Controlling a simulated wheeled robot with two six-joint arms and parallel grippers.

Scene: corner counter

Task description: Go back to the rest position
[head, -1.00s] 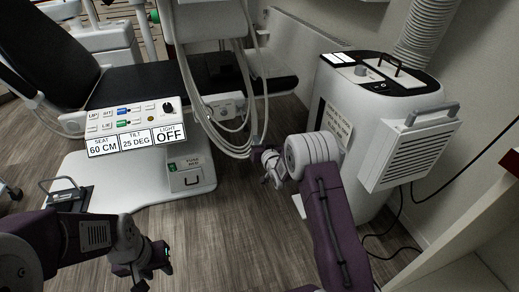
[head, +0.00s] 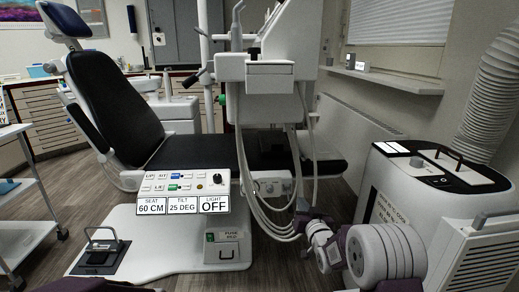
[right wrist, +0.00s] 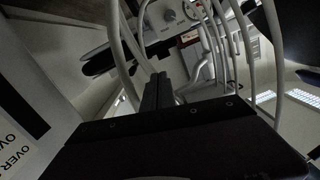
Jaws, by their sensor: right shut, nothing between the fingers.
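My right gripper (head: 302,209) is low in the head view, right of centre, in front of the hanging white hoses. My left gripper is out of the head view; only a purple piece of my left arm shows at the bottom edge.
A black dental chair (head: 112,95) stands left, with a control panel (head: 187,183) reading LIGHT OFF. White hoses (head: 262,215) hang from the instrument unit (head: 268,95). A white machine (head: 435,205) stands right. A trolley (head: 22,235) is at the left edge.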

